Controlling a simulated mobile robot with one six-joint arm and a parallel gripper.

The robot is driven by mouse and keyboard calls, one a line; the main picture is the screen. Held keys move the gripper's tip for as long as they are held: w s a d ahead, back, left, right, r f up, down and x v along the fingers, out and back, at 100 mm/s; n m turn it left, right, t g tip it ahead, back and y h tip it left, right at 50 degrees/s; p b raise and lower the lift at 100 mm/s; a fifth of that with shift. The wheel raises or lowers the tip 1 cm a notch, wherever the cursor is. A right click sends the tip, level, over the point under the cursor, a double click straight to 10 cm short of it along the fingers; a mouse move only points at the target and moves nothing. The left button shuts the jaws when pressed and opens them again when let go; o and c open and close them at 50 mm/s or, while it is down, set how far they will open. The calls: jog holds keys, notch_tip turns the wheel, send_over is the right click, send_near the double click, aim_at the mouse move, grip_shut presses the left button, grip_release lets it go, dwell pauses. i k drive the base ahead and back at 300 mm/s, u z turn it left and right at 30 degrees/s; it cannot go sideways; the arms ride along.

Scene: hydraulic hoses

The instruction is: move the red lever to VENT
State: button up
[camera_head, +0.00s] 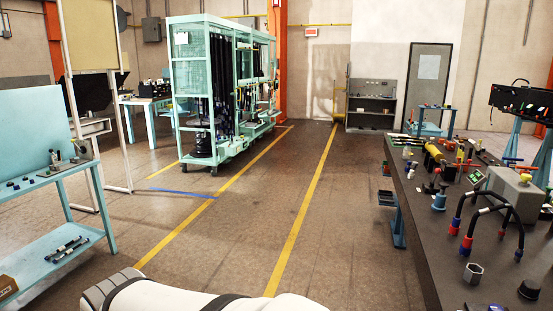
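A dark workbench (412,210) on the right carries hydraulic fittings and hoses. Small red bar-like parts (465,165) show among the fittings towards its back, and another red part (524,167) is farther right. I cannot tell which of these, if any, is the red lever. No VENT marking is readable. My gripper is not in view; only a white and grey part of my own body shows at the bottom edge.
Black hoses with red and blue ends (468,222) arch up beside a grey box (515,192) on the bench. A light-blue shelf table (45,178) stands at left, a teal hose cabinet (207,95) farther back. The floor between yellow lines (297,229) is clear.

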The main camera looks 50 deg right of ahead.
aim_at(438, 171)
jog(key=z, duration=2.45)
jog(key=i, duration=2.75)
jog(key=z, duration=0.1)
